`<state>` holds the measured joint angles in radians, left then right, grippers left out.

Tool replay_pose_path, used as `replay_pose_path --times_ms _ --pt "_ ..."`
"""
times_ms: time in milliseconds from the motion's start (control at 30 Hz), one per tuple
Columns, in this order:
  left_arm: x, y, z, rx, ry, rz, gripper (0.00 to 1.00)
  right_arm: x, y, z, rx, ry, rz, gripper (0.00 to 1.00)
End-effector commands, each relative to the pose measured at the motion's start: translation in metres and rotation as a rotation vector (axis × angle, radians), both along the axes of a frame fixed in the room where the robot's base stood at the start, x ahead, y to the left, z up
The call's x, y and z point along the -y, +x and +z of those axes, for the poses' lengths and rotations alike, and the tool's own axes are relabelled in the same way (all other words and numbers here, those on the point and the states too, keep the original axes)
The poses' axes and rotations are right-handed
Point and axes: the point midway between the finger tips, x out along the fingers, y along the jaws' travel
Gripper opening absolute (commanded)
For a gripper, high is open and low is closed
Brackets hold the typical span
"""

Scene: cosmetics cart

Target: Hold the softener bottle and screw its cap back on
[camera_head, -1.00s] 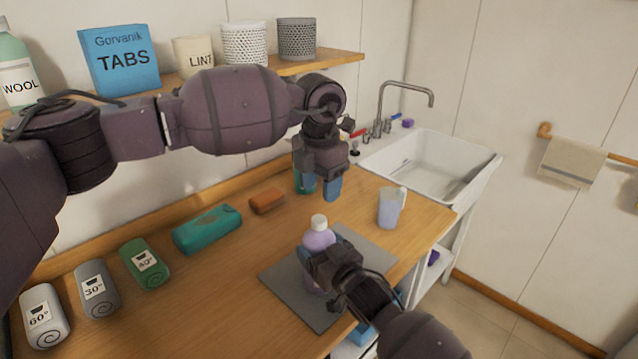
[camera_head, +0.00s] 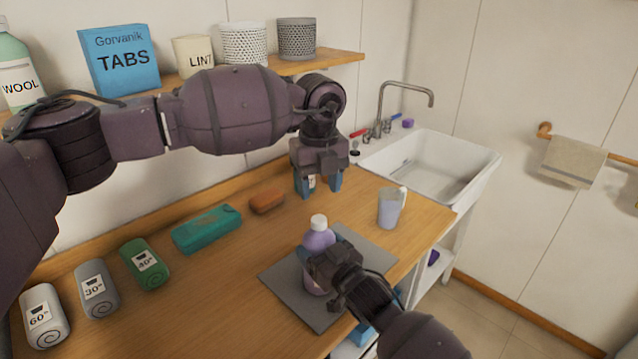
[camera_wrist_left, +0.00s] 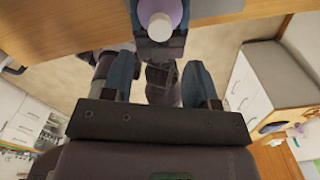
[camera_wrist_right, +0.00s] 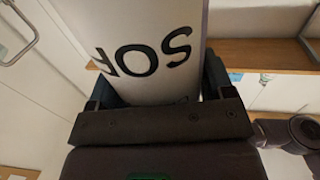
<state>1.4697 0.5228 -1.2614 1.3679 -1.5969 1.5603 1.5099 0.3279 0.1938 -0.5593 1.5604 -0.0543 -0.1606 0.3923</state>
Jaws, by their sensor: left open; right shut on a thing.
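The softener bottle (camera_head: 318,240) is lavender and stands upright on a grey mat (camera_head: 283,283). A white cap (camera_head: 319,222) sits on its top; how tight it is cannot be told. My right gripper (camera_head: 322,268) is shut on the bottle's body; its wrist view shows the white label (camera_wrist_right: 150,50) with upside-down letters between the fingers. My left gripper (camera_head: 319,184) is open, above the counter behind the bottle, fingers pointing down. In the left wrist view, the cap (camera_wrist_left: 160,26) is at the top, beyond the open fingers, not between them.
A translucent jug (camera_head: 391,208) stands right of the mat, near the sink (camera_head: 440,160). An orange-brown block (camera_head: 267,201), a teal case (camera_head: 207,229) and rolled towels (camera_head: 97,288) line the counter's left. A shelf (camera_head: 325,60) with containers runs behind the left arm.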

Motion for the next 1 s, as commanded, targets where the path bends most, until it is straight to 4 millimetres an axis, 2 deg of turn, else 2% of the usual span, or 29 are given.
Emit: replay_pose_path --times_ms 367,567,767,1000 --pt "0.000 0.000 0.000 0.000 0.000 0.010 0.53 0.000 0.000 -0.001 -0.002 0.000 0.000 0.09" --pt "0.000 0.000 -0.008 -0.001 0.001 0.009 0.53 0.000 0.000 -0.001 -0.002 0.000 0.000 0.09" --pt "0.000 0.000 -0.029 -0.003 0.001 0.009 0.53 0.000 0.000 -0.001 -0.002 0.000 0.000 0.09" --pt "0.000 0.000 -0.063 -0.003 0.001 0.008 0.53 0.000 0.000 -0.001 -0.002 0.000 0.000 0.09"
